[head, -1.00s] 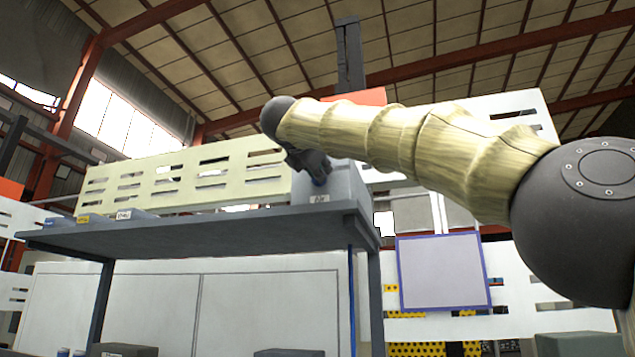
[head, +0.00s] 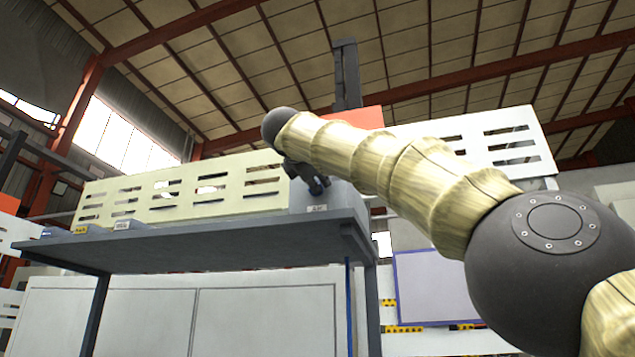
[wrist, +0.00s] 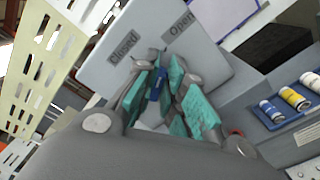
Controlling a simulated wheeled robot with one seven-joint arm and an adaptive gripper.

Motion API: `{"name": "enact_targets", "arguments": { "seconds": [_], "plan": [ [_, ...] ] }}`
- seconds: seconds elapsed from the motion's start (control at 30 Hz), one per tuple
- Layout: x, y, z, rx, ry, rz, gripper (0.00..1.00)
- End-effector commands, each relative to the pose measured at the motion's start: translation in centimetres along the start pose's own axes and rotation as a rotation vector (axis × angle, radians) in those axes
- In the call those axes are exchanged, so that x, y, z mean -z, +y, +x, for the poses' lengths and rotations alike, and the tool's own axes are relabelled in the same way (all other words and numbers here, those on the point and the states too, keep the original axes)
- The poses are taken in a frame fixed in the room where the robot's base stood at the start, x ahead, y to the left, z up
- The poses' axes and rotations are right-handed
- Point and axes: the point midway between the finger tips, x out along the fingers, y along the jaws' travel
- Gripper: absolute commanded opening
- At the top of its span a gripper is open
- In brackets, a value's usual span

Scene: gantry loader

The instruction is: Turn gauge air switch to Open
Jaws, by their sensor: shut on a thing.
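The gauge air switch (wrist: 155,87) is a small blue handle on a grey panel (wrist: 110,73). The panel is lettered "Closed" (wrist: 122,45) on the left and "Open" (wrist: 181,25) on the right. My gripper (wrist: 164,92) has its teal pads on either side of the blue handle and is shut on it. The fingers hide part of the handle, so I cannot tell its exact angle. In the head view my gripper (head: 316,184) is at the grey switch box (head: 346,201), at the right end of the shelf.
The dark shelf (head: 200,250) carries the box beside a slotted cream panel (head: 185,193). In the wrist view, a blue tray (wrist: 293,124) with small blue and yellow cylinders lies to the right. A red-orange round part (wrist: 236,133) shows near the right finger.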

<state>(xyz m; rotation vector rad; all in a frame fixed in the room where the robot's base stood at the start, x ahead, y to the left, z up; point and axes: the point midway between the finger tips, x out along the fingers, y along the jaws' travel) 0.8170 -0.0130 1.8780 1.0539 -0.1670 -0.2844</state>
Motion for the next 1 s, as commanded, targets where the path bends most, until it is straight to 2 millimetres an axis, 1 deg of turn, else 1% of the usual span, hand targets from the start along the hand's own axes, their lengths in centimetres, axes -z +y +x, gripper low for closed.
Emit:
{"name": "enact_targets", "arguments": {
  "seconds": [0.17,0.2,0.27,0.3,0.57,0.73,0.93,1.0],
  "plan": [
    [0.0,-0.1,0.0,0.001,0.0,0.0,0.0],
    [0.0,-0.1,0.0,0.001,0.0,0.0,0.19],
    [0.0,-0.1,0.0,0.001,0.0,0.0,0.3],
    [0.0,0.0,0.0,0.001,0.0,0.0,0.33],
    [0.0,0.0,0.0,0.0,0.0,-0.001,0.33],
    [0.0,0.0,-0.6,0.0,0.001,-0.002,0.33],
    [-0.1,0.0,-2.9,-0.001,0.001,-0.003,0.33],
    [-0.1,0.1,-4.2,-0.002,0.001,-0.002,0.33]
  ]
}}
